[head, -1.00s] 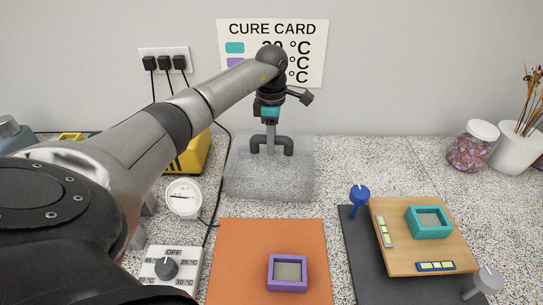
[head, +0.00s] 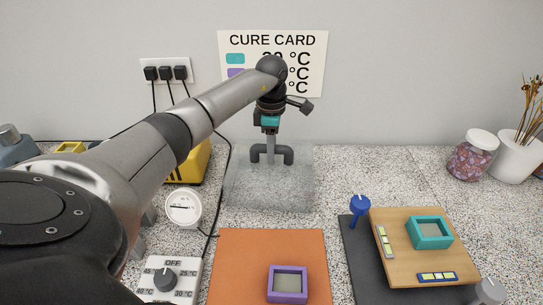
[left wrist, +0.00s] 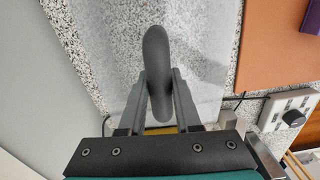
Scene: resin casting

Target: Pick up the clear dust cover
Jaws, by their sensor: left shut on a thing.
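The clear dust cover (head: 268,190) is a see-through box standing on the speckled bench near the back wall. It has a dark grey arched handle (head: 288,156) on top, which also shows in the left wrist view (left wrist: 155,48). My left gripper (head: 270,157) reaches down from above and is shut on this handle, with one finger on each side of it in the left wrist view (left wrist: 158,85). I cannot see a clear gap under the cover. My right gripper is not in view.
An orange mat (head: 245,265) with a purple mould (head: 288,283) lies in front. A round dial gauge (head: 184,207) and a temperature knob box (head: 168,279) stand to the left. A wooden board (head: 410,268) with a teal mould (head: 429,231) is at right. Bench right of the cover is clear.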

